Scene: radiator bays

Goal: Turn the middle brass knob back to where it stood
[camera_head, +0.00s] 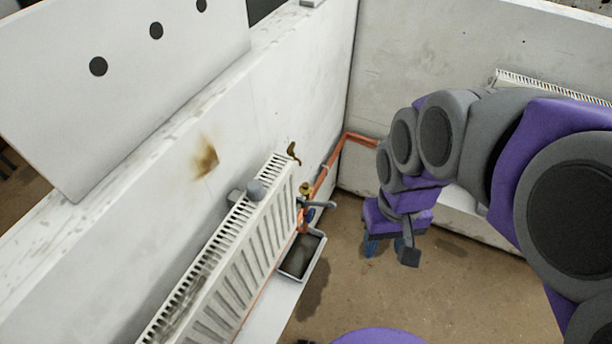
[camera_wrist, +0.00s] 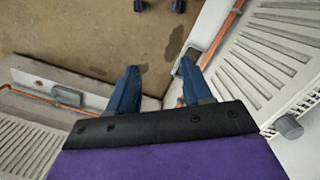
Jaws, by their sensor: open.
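A small brass knob (camera_head: 305,188) shows beside the far end of the near radiator (camera_head: 243,262), above a blue part and a grey lever (camera_head: 319,204). A darker brass, hook-shaped piece (camera_head: 293,152) sits on the wall above it. I cannot tell which brass part is the middle knob, and its turn angle is too small to read. My gripper (camera_head: 388,249) hangs to the right of the radiator, apart from these parts. In the wrist view its two blue fingers (camera_wrist: 160,90) are spread, with nothing between them. No brass knob shows clearly there.
A grey tray (camera_head: 318,262) stands under the valve end. An orange pipe (camera_head: 330,165) runs along the wall to the corner. Another radiator (camera_head: 545,87) is on the right wall. Bare floor (camera_head: 345,295) lies between.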

